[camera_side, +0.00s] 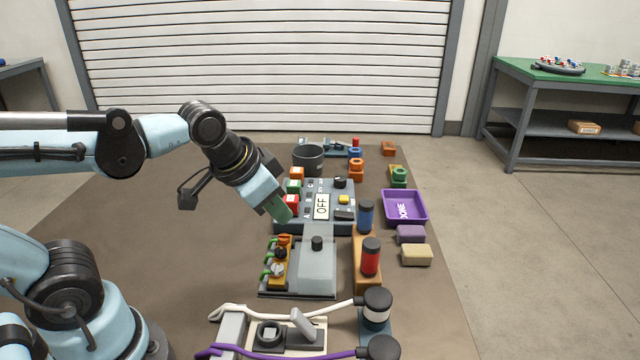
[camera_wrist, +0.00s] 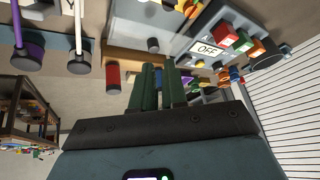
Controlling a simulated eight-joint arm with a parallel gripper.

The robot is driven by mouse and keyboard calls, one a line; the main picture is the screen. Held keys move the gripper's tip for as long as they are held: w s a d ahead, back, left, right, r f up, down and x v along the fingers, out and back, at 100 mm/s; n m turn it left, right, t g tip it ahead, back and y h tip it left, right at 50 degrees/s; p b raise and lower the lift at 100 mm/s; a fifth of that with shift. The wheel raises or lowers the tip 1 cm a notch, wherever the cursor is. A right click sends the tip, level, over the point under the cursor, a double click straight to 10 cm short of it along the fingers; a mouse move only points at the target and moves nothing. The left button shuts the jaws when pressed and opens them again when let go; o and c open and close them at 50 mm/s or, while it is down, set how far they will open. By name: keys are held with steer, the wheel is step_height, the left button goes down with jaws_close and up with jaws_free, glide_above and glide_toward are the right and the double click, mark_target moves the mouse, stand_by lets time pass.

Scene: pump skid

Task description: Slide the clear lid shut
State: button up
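The clear lid (camera_side: 318,268) is a pale see-through plate with a black knob (camera_side: 316,242) on top. It covers the right part of a low dark-edged box in the side view. The valves (camera_side: 277,262), with orange, black and grey bodies and green handles, stand uncovered at the left of the box. The wrist view shows the lid (camera_wrist: 140,14) and its knob (camera_wrist: 153,45) near the top. My gripper (camera_side: 284,214) has green fingers, hovers above and behind the valves, left of the knob, and holds nothing visible.
A grey panel with an OFF sign (camera_side: 321,206) and coloured buttons stands behind the box. A red cylinder (camera_side: 370,257) and a blue cylinder (camera_side: 365,215) stand close at the right. White and purple levers (camera_side: 300,345) lie in front. A purple tray (camera_side: 404,207) is farther right.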

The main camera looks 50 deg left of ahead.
mark_target(325, 250)
steer(key=w+d+m+g, duration=0.1)
steer(key=m, duration=0.1)
steer(key=w+r+m+g, duration=0.1)
steer(key=w, duration=0.1)
steer(key=w+d+r+m+g+y, duration=0.1)
steer(key=m, duration=0.1)
steer(key=shift+w+d+r+m, duration=0.15)
steer(key=shift+w+d+m, duration=0.15)
steer(key=shift+d, duration=0.05)
jaws_close()
steer(key=w+d+f+m+g+y, duration=0.1)
steer(key=w+d+m+g+y, duration=0.2)
steer(key=w+d+m+g, duration=0.25)
steer(key=shift+m+t, duration=0.65)
steer(key=shift+m, duration=0.1)
steer(key=shift+x, duration=5)
steer(key=shift+s, duration=0.2)
steer(key=shift+s+a, duration=2.75)
steer(key=shift+s, duration=0.05)
steer(key=shift+r, duration=0.15)
